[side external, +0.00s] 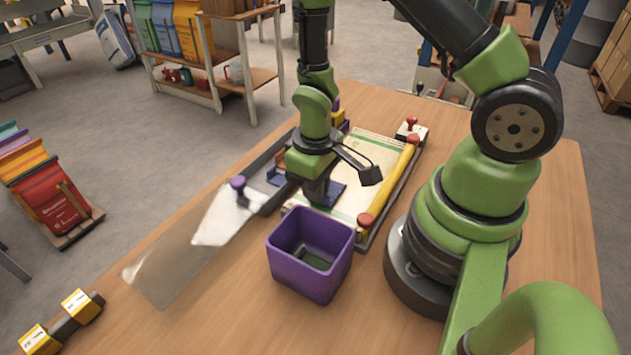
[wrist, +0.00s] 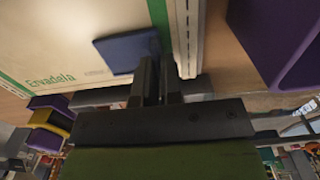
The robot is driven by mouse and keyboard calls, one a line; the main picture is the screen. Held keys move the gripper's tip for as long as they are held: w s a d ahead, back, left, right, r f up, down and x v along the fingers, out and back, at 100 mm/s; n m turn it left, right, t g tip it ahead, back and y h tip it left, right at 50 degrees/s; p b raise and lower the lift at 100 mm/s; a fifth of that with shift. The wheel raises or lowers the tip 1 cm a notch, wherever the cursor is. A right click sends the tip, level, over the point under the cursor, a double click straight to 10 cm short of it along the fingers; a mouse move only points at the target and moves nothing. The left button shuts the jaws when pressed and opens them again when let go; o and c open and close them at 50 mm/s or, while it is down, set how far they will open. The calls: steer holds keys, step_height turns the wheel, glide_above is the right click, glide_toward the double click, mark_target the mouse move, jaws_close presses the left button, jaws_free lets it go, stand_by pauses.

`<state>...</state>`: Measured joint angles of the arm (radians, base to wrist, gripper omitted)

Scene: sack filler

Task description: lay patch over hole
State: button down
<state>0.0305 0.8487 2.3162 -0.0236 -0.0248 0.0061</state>
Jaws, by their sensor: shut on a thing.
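A cream sack (side external: 376,156) with green stripes lies flat in a frame on the table; its printed face (wrist: 75,35) fills the upper left of the wrist view. A dark blue patch (side external: 337,190) is at the near part of the sack. In the wrist view the patch (wrist: 128,50) extends left from the fingers, over the sack's face. My gripper (side external: 318,200) is low over the sack's near end, and its fingers (wrist: 160,75) are shut on the patch's edge. I cannot tell whether the patch touches the sack. No hole is visible.
A purple bin (side external: 310,278) stands just in front of the frame. A yellow bar (side external: 390,182) with red ends runs along the frame's right side. A clear sheet (side external: 175,260) lies at left, near a purple knob (side external: 238,185). The table's front left is mostly clear.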

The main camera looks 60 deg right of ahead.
steer(key=shift+f, duration=0.1)
steer(key=c, duration=1.2)
jaws_free()
step_height(320, 180, up, 19)
steer(key=s+a+m+t, duration=0.1)
steer(key=m+t, duration=0.1)
steer(key=t, duration=0.1)
steer(key=shift+s+a+r+m+t+y, duration=0.4)
steer(key=shift+s+r+t, duration=0.3)
steer(key=shift+s+r, duration=0.7)
steer(key=shift+s+a+r+m+t+y, duration=0.25)
steer(key=shift+s+a+r+t, duration=0.35)
steer(key=shift+s+r, duration=0.8)
steer(key=shift+s+a+r+m+t+y, duration=0.3)
steer(key=shift+s+r+t, duration=0.6)
steer(key=shift+r, duration=0.8)
steer(key=shift+s+d, duration=0.1)
